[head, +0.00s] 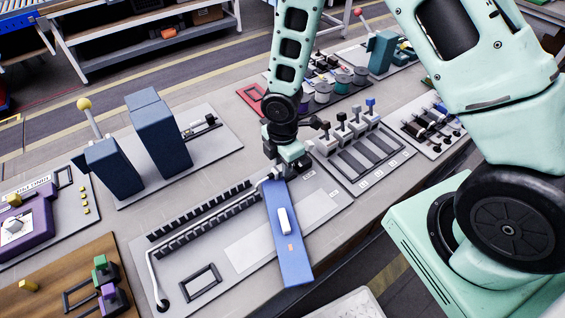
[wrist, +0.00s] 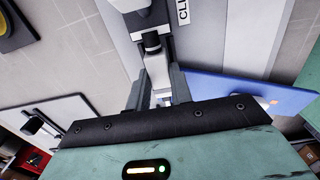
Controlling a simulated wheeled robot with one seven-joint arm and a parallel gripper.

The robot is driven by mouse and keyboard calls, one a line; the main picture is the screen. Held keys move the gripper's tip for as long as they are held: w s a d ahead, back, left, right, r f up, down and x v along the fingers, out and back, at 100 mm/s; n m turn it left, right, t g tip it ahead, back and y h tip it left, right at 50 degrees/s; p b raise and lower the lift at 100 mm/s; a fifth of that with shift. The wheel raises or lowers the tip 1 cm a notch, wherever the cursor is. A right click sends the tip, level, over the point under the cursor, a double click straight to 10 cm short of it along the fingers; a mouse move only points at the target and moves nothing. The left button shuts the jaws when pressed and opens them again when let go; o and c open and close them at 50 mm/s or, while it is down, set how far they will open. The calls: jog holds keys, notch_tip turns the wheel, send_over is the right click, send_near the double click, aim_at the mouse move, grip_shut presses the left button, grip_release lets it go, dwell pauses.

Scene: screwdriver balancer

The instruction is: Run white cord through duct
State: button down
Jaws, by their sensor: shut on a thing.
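The duct (head: 205,212), two rows of dark comb-like fingers, runs diagonally across a grey board. The white cord (head: 151,268) rises from a black round fitting at the board's lower left, bends at the duct's left end and runs between the rows to the right. My gripper (head: 272,174) is at the duct's right end. In the wrist view my gripper (wrist: 160,92) is shut on a pale piece, apparently the cord's end, close to a dark clip (wrist: 152,42) beside a label starting "CLI".
A blue cover (head: 290,262) with a white handle lies on the board right of the duct, close beside my gripper. An empty dark frame (head: 200,285) is at lower left. Blue blocks (head: 153,140) stand behind; switches and slots (head: 360,150) are to the right.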

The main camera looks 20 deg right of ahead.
jog(key=shift+s+f+b, duration=0.3)
jog(key=shift+f+b, duration=0.35)
jog(key=shift+f, duration=0.3)
jog(key=c, duration=1.2)
grip_release()
jog(key=shift+o, duration=0.2)
notch_tip(320, 180, up, 19)
jog(key=p, duration=0.1)
jog(key=shift+w+f, duration=0.2)
jog(key=shift+w, duration=0.2)
jog(key=s+a+r+m, duration=0.3)
jog(key=s+m, duration=0.3)
jog(key=s, duration=0.4)
jog(key=s+a+r+m, duration=0.3)
jog(key=s+m, duration=0.3)
jog(key=s, duration=0.4)
jog(key=shift+s+r+m+y, duration=0.15)
jog(key=shift+r+m+y, duration=0.15)
jog(key=shift+r, duration=0.5)
